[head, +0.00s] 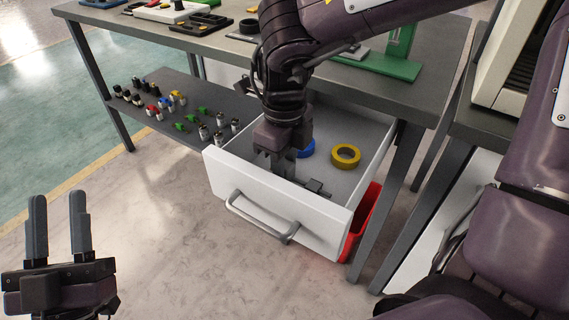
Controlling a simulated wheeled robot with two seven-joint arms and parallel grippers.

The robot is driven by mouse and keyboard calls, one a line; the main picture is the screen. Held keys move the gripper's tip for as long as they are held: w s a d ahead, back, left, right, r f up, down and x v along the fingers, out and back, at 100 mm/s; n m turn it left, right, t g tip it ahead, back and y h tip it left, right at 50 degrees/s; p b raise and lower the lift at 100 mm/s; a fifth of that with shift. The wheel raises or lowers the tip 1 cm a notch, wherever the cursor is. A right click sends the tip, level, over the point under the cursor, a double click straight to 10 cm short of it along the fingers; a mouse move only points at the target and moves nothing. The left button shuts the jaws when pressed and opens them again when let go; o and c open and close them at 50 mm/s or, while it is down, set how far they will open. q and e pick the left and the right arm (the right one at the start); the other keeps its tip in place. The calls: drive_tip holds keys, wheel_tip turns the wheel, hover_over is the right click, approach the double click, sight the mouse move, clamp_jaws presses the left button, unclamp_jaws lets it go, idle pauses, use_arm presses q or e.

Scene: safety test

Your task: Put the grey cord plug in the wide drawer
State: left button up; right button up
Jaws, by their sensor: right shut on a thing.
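The wide drawer (262,205) is white with a grey bar handle, and it is pulled out under the workbench. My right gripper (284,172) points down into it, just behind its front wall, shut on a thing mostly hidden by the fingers. A small dark grey piece (316,187), which looks like the grey cord plug, shows right beside the fingertips, low in the drawer. I cannot tell whether it touches the drawer floor. My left gripper (59,225) is open and empty over the floor at the lower left, its fingers apart.
A blue tape roll (307,148) and a yellow tape roll (345,156) lie in the drawer. A red bin (362,222) stands beside it. A lower shelf (165,88) holds several small connectors. The workbench top (395,98) overhangs the drawer's back.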

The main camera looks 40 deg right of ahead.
use_arm(q)
drive_tip(key=shift+s+a+r, duration=0.1)
drive_tip(key=shift+s+r, duration=0.05)
drive_tip(key=shift+r, duration=0.2)
use_arm(e)
drive_tip(key=shift+f, duration=0.15)
use_arm(q)
drive_tip(key=shift+t, duration=0.3)
use_arm(e)
drive_tip(key=shift+f, duration=0.15)
drive_tip(key=o, duration=1)
use_arm(q)
drive_tip(key=shift+s+a+r+t, duration=0.15)
drive_tip(key=shift+s+r+t, duration=0.15)
drive_tip(key=shift+r, duration=0.35)
